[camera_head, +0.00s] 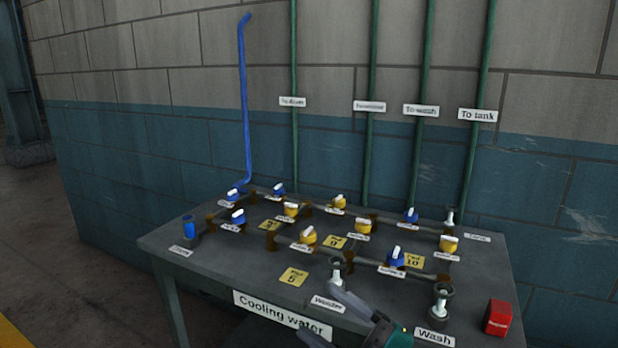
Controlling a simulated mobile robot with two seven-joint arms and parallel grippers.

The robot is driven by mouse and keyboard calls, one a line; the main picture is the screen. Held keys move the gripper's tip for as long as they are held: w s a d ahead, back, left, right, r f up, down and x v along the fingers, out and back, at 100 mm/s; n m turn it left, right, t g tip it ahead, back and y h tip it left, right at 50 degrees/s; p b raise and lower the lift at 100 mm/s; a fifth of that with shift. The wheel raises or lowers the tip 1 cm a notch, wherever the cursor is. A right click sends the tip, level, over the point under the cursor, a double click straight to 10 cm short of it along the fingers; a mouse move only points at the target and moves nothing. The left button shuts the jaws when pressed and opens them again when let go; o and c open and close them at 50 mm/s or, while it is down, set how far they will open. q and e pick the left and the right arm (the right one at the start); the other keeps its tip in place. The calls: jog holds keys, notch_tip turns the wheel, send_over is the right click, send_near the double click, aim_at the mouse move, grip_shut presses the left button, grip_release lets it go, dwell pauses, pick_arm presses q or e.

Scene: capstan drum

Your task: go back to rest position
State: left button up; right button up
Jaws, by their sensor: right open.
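My right gripper (318,312) reaches in at the bottom centre, over the front edge of the grey table (210,265). Its two grey fingers are spread apart, with nothing held between them. The upper finger is close to the white-stemmed fitting by the "Washer" label (328,304); I cannot tell whether they touch. Part of this gripper is cut off by the bottom edge. My left gripper is not in view.
Pipework with several yellow valves (308,237) and blue valves (396,257) covers the tabletop. A white-stemmed fitting (440,303) and a red box (497,318) stand at right. Green pipes (371,150) and a blue pipe (245,110) rise along the wall. Floor at left is clear.

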jog(key=d+f+m+t+h, duration=0.6)
jog(key=f+m+h, duration=0.15)
jog(key=m, duration=0.25)
jog(key=s+d+f+m+g+h, duration=0.3)
jog(key=s+d+f+m+h, duration=0.1)
jog(key=s+f, duration=0.3)
jog(key=s+d+f+m+g+h+p, duration=0.1)
jog(key=s+d+f+m+g+h, duration=0.2)
jog(key=s+f, duration=0.4)
notch_tip(320, 180, down, 4)
jog(key=d+m+h, duration=0.1)
jog(key=m+h, duration=0.1)
jog(key=shift+d+f+m+g, duration=0.15)
jog(key=shift+d+m+g, duration=0.25)
jog(key=shift+c, duration=0.2)
